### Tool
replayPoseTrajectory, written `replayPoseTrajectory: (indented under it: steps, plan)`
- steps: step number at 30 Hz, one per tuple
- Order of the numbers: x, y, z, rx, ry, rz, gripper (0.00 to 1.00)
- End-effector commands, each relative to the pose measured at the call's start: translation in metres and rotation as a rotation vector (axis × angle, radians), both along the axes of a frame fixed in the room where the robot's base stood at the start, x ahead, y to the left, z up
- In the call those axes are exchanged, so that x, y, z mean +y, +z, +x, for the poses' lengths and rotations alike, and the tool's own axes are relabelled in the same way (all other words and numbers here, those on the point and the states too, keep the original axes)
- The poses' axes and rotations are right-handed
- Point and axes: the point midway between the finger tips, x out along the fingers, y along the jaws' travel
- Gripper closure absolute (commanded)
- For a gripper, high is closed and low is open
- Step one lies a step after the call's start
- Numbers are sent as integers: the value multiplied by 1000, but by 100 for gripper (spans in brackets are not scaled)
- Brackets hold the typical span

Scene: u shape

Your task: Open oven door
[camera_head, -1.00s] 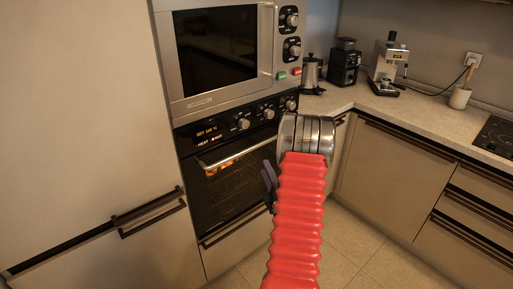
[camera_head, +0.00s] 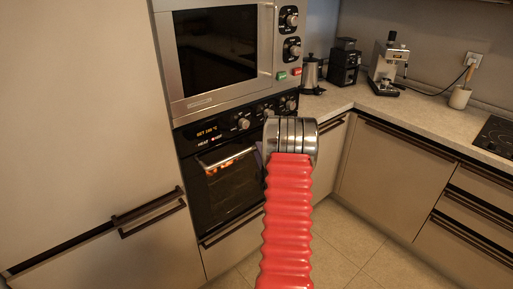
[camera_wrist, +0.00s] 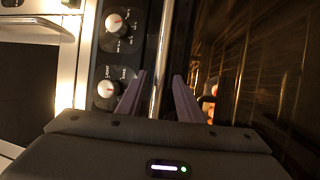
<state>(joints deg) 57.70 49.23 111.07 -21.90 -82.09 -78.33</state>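The black oven door (camera_head: 222,195) is in the head view, below the microwave, and looks closed. Its metal bar handle (camera_head: 228,157) runs across the top of the door, with the right end hidden behind my arm. In the wrist view the handle (camera_wrist: 162,45) runs down between the two purple fingers of my gripper (camera_wrist: 159,76). The fingers are open, one on each side of the bar, with a visible gap to it. In the head view my arm hides nearly all of the gripper.
Oven knobs (camera_head: 243,123) sit just above the handle; they also show close to the left finger in the wrist view (camera_wrist: 112,88). A microwave (camera_head: 222,50) is above. Cabinets (camera_head: 390,170) stand at right. The floor (camera_head: 345,245) in front is clear.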

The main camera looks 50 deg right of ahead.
Motion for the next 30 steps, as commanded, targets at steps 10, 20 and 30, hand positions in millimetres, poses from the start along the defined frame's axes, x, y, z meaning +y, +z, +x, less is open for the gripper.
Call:
replayPoseTrajectory:
  steps: [10,20,30]
  plan:
    - [-20,6,28,-1,0,1,67]
    - [-21,7,30,-1,0,1,69]
    - [-20,6,30,0,1,1,93]
